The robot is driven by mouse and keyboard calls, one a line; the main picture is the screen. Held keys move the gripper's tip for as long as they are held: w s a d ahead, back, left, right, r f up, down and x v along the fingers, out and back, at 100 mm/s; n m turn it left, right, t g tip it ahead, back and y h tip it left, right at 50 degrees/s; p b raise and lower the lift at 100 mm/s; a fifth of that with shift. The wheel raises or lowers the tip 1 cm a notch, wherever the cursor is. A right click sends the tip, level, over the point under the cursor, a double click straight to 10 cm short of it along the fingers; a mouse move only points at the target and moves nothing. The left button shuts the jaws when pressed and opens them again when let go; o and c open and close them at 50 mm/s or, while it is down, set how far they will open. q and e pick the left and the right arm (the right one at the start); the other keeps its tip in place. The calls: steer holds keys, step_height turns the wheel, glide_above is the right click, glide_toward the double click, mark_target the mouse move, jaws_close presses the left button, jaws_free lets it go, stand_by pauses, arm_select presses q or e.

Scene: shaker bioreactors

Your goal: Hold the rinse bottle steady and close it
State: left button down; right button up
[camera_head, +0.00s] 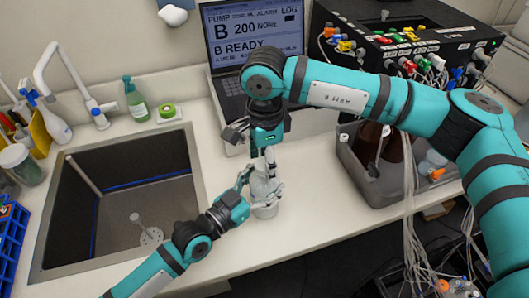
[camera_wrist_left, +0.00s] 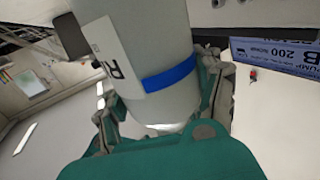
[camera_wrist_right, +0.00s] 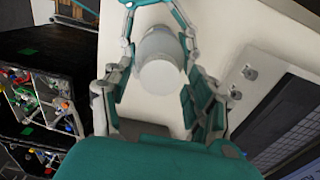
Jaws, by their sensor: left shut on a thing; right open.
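The rinse bottle (camera_head: 264,211) is a pale, upright cylinder on the white counter to the right of the sink. In the left wrist view the bottle (camera_wrist_left: 165,95) shows a white label and a blue band. My left gripper (camera_head: 258,188) is shut around its body. My right gripper (camera_head: 269,155) is open, pointing down just above the bottle. In the right wrist view a white round top (camera_wrist_right: 160,60) lies between the spread fingers, with gaps to both sides. I cannot tell whether this top is a separate cap or how it sits.
A sink (camera_head: 125,200) lies left of the bottle. A laptop (camera_head: 254,45) stands behind. A grey tub (camera_head: 375,185) with brown bottles is at the right, under my right arm. A green soap bottle (camera_head: 136,100) stands behind the sink. The counter in front is clear.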

jaws_close()
steer(key=shift+o, duration=0.9)
jaws_free()
steer(key=shift+r, duration=0.1)
step_height(320, 180, up, 12)
arm_select(q)
steer(key=shift+c, duration=0.4)
jaws_free()
